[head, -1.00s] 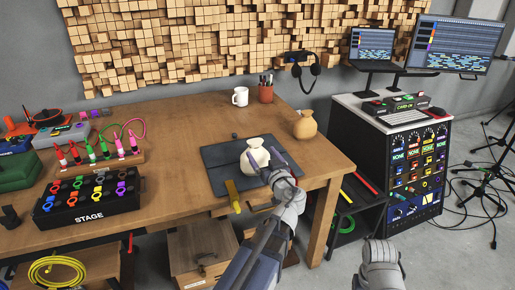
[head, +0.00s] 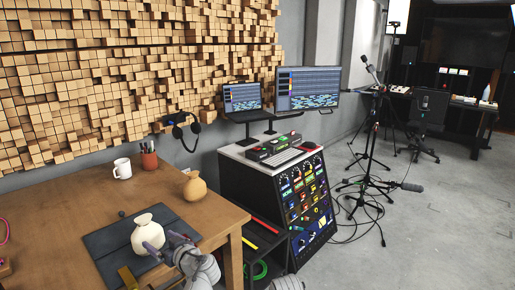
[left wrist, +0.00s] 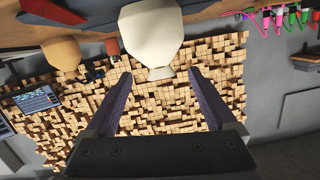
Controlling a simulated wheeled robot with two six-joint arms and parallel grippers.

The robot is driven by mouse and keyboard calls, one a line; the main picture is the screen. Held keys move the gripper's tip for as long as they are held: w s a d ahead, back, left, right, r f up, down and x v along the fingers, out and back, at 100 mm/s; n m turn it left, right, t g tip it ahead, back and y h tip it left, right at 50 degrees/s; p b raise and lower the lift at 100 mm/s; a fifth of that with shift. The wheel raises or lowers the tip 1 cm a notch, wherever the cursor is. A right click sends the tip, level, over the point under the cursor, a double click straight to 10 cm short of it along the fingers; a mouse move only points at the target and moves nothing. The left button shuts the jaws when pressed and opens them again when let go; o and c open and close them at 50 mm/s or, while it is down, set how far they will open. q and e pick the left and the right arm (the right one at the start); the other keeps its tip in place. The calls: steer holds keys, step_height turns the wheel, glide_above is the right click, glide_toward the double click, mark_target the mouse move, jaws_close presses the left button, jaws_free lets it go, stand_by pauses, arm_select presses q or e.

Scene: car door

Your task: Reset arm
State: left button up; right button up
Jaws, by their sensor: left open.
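My left gripper (head: 162,243) is open and close to the right side of a cream vase (head: 146,233). The vase stands upright on a dark mat (head: 106,250) on the wooden table (head: 60,212). In the left wrist view, the picture is upside down and the two fingers of the left gripper (left wrist: 160,74) are spread wide with nothing between them. The cream vase (left wrist: 151,35) shows beyond the fingertips there; I cannot tell whether a finger touches it. My right gripper is not in view; only a grey piece of my arm shows at the bottom edge of the head view.
A tan vase (head: 195,187), a white mug (head: 122,168) and a pencil cup (head: 149,160) stand toward the back of the table. An equipment rack (head: 306,205) stands to the right. Microphone stands (head: 371,150) and cables occupy the floor; more open floor lies farther right.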

arm_select(q)
steer(key=s+d+m+g+h+p, duration=0.5)
steer(key=s+d+p, duration=0.3)
steer(key=d, duration=0.5)
steer(key=s+d+r+m+g+h+p, duration=0.1)
steer(key=s+d+m+g+h+p, duration=0.3)
steer(key=d, duration=0.9)
steer(key=s+m+h+p, duration=0.2)
steer(key=s+m+p, duration=0.2)
steer(key=s, duration=0.2)
steer(key=shift+d+g, duration=0.4)
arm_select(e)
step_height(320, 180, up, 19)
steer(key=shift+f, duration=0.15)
arm_select(q)
steer(key=shift+s, duration=0.1)
